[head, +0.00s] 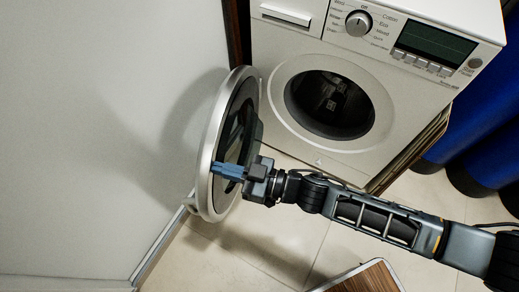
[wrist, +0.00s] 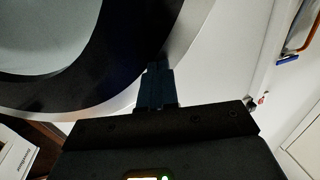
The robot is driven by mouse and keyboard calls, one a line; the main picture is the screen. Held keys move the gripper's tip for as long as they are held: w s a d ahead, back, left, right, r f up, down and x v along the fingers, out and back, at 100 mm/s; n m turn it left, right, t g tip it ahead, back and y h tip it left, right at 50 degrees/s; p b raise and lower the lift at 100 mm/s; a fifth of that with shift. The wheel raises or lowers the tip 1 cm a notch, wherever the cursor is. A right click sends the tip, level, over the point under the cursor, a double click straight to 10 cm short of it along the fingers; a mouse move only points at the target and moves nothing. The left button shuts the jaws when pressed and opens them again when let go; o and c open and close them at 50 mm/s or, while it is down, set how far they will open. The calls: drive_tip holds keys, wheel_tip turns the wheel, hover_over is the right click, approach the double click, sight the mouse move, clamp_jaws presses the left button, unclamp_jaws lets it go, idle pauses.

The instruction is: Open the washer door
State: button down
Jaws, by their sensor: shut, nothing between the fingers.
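The white washer (head: 300,110) stands against the back, its round opening (head: 330,103) uncovered with a dark drum inside. Its round door (head: 212,150), with a silver-white rim and dark glass, is swung wide open to the left, about edge-on to the head camera and close to the left wall. My gripper (head: 222,171) has its blue fingers together at the inner face of the door, near the lower part; whether they touch it is unclear. In the wrist view the door rim (wrist: 197,25) fills the upper left, and the shut fingertips (wrist: 155,72) lie over its edge.
A plain wall (head: 80,130) is on the left, with a baseboard (head: 160,245) along the floor. A blue item (head: 480,120) stands right of the washer. A wooden-topped piece (head: 365,278) is at the bottom.

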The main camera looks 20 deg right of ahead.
drive_tip(key=w+a+m+t+h, duration=0.2)
drive_tip(key=w+a+t, duration=0.1)
drive_tip(key=w+a, duration=0.2)
drive_tip(key=shift+w+a+m+h+b, duration=0.3)
drive_tip(key=shift+w+a+h+b, duration=0.1)
drive_tip(key=shift+a, duration=0.6)
drive_tip(key=shift+s+d, duration=0.1)
drive_tip(key=shift+s, duration=0.05)
